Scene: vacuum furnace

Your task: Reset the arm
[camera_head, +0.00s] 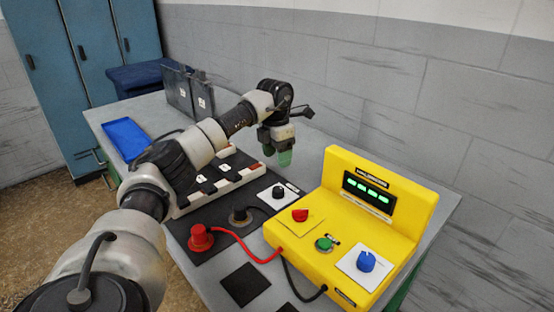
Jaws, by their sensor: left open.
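My left arm comes in from the lower left and reaches over the table. Its gripper (284,158) points down with greenish fingertips, above the table behind the yellow control box (310,262). The left gripper is open, and I see nothing between its fingers. My right gripper is not in view.
The grey table (420,250) also bears a blue tray (126,138), dark upright binders (187,92), a white switch strip (240,178), a red plug (201,238) with a red cable, and a black knob (279,192). Blue lockers (95,45) stand behind left. A grey block wall closes the back.

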